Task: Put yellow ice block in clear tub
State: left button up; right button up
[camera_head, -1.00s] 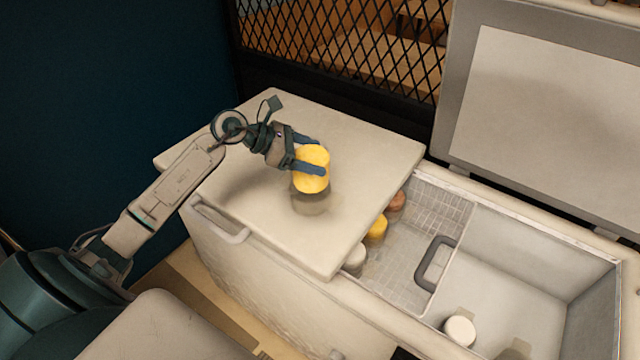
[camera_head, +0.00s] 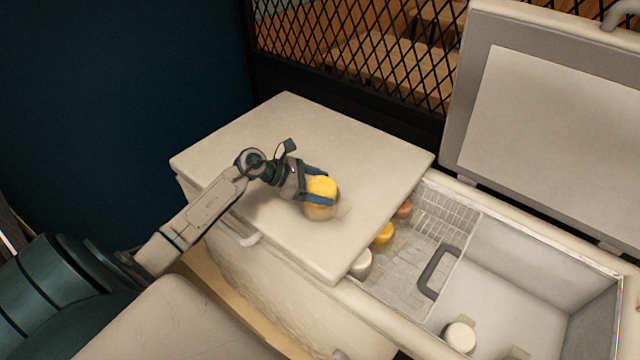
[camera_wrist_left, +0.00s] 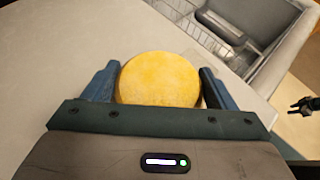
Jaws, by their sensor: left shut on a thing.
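The yellow ice block (camera_head: 322,185) is a short, round yellow cylinder. My left gripper (camera_head: 327,189) is shut on it, with one blue finger on each side. The clear tub (camera_head: 319,212) stands on the closed chest lid, directly under and around the block's lower part. The block looks at least partly inside the tub, but I cannot tell whether it touches the bottom. In the left wrist view the yellow block's round top (camera_wrist_left: 160,78) shows between the fingers, and it hides most of the tub.
The closed lid (camera_head: 280,120) is otherwise clear. To its right, the open chest holds a wire basket (camera_head: 410,270) with white, yellow and brown blocks and a dark handle (camera_head: 437,272). A white round block (camera_head: 459,336) lies in the bin. A raised lid (camera_head: 540,110) stands behind.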

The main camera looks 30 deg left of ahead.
pick_arm(q)
jog(key=o, duration=1.3)
pick_arm(e)
jog(key=shift+s+f, duration=0.2)
jog(key=shift+s, duration=0.4)
pick_arm(q)
jog(key=shift+r, duration=0.15)
jog(key=shift+s+a, duration=0.2)
jog(key=shift+a, duration=0.05)
jog(key=b+v, duration=0.4)
jog(key=v, duration=0.7)
jog(key=shift+s+r, duration=0.15)
pick_arm(e)
notch_tip(320, 180, down, 4)
jog(key=shift+w+a+r, duration=0.1)
jog(key=shift+w, duration=0.05)
